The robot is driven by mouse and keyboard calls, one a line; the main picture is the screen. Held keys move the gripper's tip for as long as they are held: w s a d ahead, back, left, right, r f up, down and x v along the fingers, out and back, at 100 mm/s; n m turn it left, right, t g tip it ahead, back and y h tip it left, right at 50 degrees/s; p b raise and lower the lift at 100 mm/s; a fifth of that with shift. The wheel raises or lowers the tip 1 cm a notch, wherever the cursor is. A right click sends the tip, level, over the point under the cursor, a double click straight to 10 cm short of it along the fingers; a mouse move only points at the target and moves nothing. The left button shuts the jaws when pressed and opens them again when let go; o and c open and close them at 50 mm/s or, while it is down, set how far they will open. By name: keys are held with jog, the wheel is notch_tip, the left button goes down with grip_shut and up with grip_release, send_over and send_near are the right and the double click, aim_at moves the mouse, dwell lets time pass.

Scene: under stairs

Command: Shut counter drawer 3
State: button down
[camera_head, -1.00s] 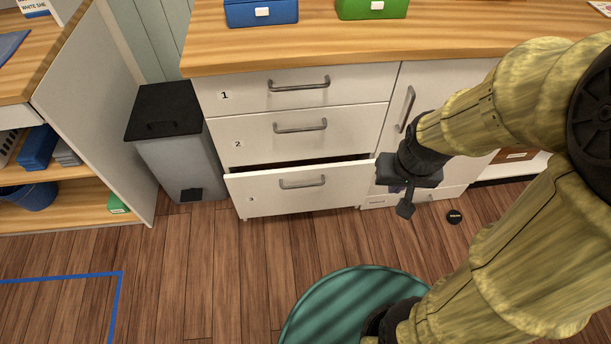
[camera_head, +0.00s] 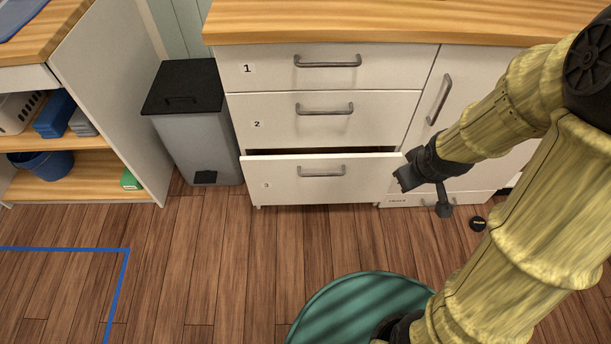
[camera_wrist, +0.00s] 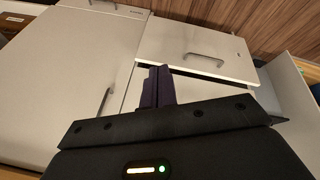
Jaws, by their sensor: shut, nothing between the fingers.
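Counter drawer 3 (camera_head: 290,187) is the lowest white drawer of the counter and stands partly open. A dark gap shows above its front, below drawer 2. Its grey bar handle (camera_head: 321,171) faces the room. In the wrist view the drawer front (camera_wrist: 178,45) appears upside down, with its handle (camera_wrist: 204,60). My gripper (camera_head: 401,180) is at the upper right corner of the drawer front. In the wrist view its dark purple fingers (camera_wrist: 158,80) are together and empty, overlapping the drawer's edge. I cannot tell whether they touch it.
Drawers 1 (camera_head: 290,74) and 2 (camera_head: 285,120) are shut above. A cupboard door (camera_head: 440,115) is to their right. A grey bin with black lid (camera_head: 185,95) stands left of the drawers. A green round mat (camera_head: 340,305) lies in front. Wood floor before the drawer is clear.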

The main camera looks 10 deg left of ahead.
jog(key=w+a+f+n+t+y+b, duration=0.15)
jog(key=w+a+f+n+b, duration=0.3)
jog(key=f, duration=0.45)
jog(key=w+a+f+n+t+y+b, duration=0.1)
jog(key=w+a+f+n+y+b, duration=0.15)
jog(key=f+n+b, duration=0.45)
jog(key=s+a+f+n+t+y+b, duration=0.1)
jog(key=a+f+n+t+y+b, duration=0.1)
jog(key=a+f+n+y+b, duration=0.7)
jog(key=a+n+y+b, duration=0.2)
jog(key=shift+b, duration=0.3)
jog(key=shift+f, duration=0.15)
